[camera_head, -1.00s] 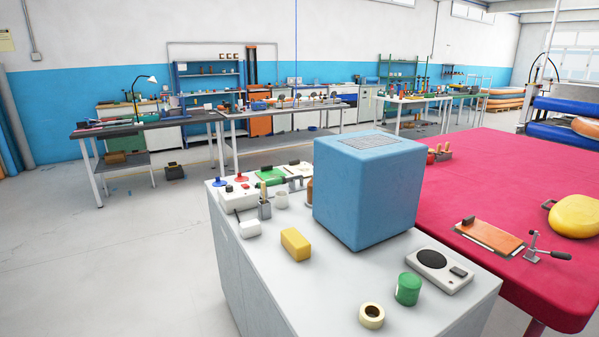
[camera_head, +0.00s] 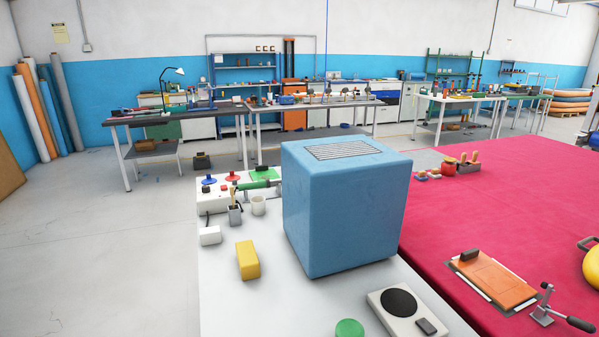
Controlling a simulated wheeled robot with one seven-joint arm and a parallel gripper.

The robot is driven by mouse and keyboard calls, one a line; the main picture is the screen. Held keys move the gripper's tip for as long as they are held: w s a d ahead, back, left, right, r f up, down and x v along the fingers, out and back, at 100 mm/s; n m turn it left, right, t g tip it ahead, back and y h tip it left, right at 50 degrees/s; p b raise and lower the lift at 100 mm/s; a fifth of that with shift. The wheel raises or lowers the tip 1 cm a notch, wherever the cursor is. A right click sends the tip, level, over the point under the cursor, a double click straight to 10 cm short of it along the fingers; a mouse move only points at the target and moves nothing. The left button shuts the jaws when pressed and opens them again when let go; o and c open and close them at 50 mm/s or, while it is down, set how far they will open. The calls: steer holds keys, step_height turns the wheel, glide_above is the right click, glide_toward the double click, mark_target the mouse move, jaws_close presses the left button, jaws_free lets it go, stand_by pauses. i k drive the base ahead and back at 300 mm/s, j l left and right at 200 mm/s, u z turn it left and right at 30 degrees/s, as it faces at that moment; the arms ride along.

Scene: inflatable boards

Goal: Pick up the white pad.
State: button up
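A small white block (camera_head: 210,236), which may be the white pad, lies at the left edge of the light grey cabinet top (camera_head: 225,300). It lies in front of a grey holder (camera_head: 235,215) with tools in it and left of a yellow block (camera_head: 248,260). Nothing covers it from this side. My gripper does not show in the head view, so its opening cannot be seen.
A big blue box (camera_head: 345,215) stands on the cabinet right of the yellow block. A white cup (camera_head: 258,205), a white device with a black disc (camera_head: 405,312) and a green lid (camera_head: 349,328) are nearby. A red-topped table (camera_head: 500,210) adjoins at right. Floor at left is clear.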

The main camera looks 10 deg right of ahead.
mark_target(434, 173)
steer(key=l+u, duration=0.4)
steer(key=l, duration=2.35)
steer(key=i+l+u, duration=0.2)
steer(key=l, duration=1.2)
steer(key=l+u, duration=0.25)
steer(key=l, duration=1.15)
steer(key=i+l, duration=0.15)
steer(key=l, duration=0.25)
steer(key=i+l, duration=0.15)
steer(key=l, duration=0.25)
steer(key=i+l+u, duration=0.1)
steer(key=l, duration=0.3)
steer(key=i+l, duration=0.2)
steer(key=l, duration=0.2)
steer(key=i+j, duration=0.65)
steer(key=i, duration=0.15)
